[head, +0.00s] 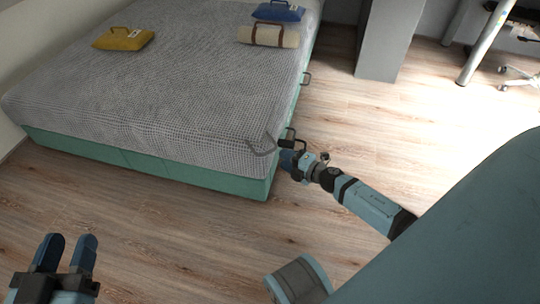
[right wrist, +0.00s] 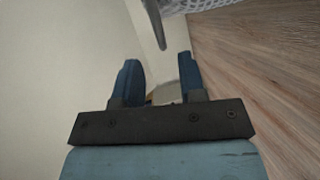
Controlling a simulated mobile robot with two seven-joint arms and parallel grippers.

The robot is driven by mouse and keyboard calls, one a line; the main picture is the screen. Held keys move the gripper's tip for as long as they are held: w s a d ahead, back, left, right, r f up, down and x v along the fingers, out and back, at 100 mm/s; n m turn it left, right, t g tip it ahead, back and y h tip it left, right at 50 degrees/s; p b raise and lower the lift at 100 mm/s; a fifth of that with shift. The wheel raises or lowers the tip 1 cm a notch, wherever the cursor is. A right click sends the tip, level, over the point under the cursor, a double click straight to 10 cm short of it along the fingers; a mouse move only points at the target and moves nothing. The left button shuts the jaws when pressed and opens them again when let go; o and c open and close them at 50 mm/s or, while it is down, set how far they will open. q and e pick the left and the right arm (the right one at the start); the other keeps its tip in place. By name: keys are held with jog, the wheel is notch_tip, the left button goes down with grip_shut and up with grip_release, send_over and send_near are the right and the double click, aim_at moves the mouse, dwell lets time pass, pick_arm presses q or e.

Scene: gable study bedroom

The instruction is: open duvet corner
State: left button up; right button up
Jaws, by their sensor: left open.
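A grey textured duvet (head: 180,90) covers the bed. A thin grey loop (head: 262,148) sticks out at its near right corner. My right gripper (head: 286,158) is right beside this corner, at the bed's edge. In the right wrist view my right gripper (right wrist: 160,82) has its fingers apart, with no duvet visible between them. A grey bar (right wrist: 153,22), seemingly a loop, shows just beyond the fingertips, and a strip of duvet (right wrist: 200,4) shows at the top. My left gripper (head: 70,252) is open and empty above the floor at the lower left, away from the bed.
The green bed base (head: 150,168) stands on a wooden floor (head: 190,230). Another dark loop (head: 305,79) is on the bed's right side. Yellow (head: 123,39), beige (head: 268,36) and blue (head: 279,11) bundles lie on the duvet. A grey panel (head: 385,40) stands at the back right.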

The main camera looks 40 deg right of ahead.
pick_arm(q)
jog(key=shift+w+a+r+m+t+b, duration=0.15)
jog(key=shift+w+a+m+t+b, duration=0.15)
jog(key=shift+m+b, duration=0.45)
pick_arm(e)
jog(key=x, duration=0.6)
jog(key=shift+w, duration=0.25)
jog(key=shift+a+f, duration=0.1)
grip_shut()
